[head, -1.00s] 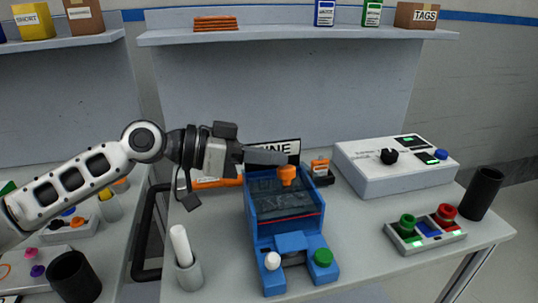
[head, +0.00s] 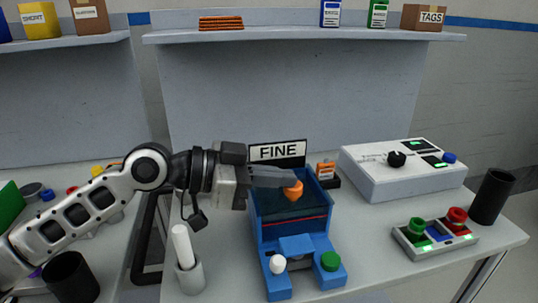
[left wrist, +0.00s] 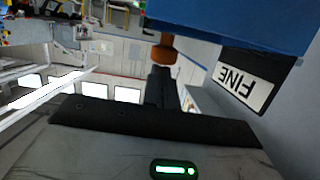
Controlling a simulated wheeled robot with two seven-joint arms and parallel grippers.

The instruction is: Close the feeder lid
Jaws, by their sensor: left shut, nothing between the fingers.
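The blue feeder (head: 318,240) stands on the grey table. Its dark, see-through lid (head: 285,208) carries an orange knob (head: 294,191) that leans. I cannot tell the lid's exact angle. My left gripper (head: 284,179) is shut and empty, coming in from the left over the feeder, its tips at or just beside the knob. Contact is not clear. In the left wrist view, the shut fingers (left wrist: 160,88) point at the orange knob (left wrist: 163,53), with the blue feeder wall (left wrist: 240,22) above. My right gripper is not in view.
A FINE sign (head: 277,152) stands behind the feeder. A control box (head: 400,172), a button panel (head: 436,236) and a black cup (head: 492,198) are on the right.

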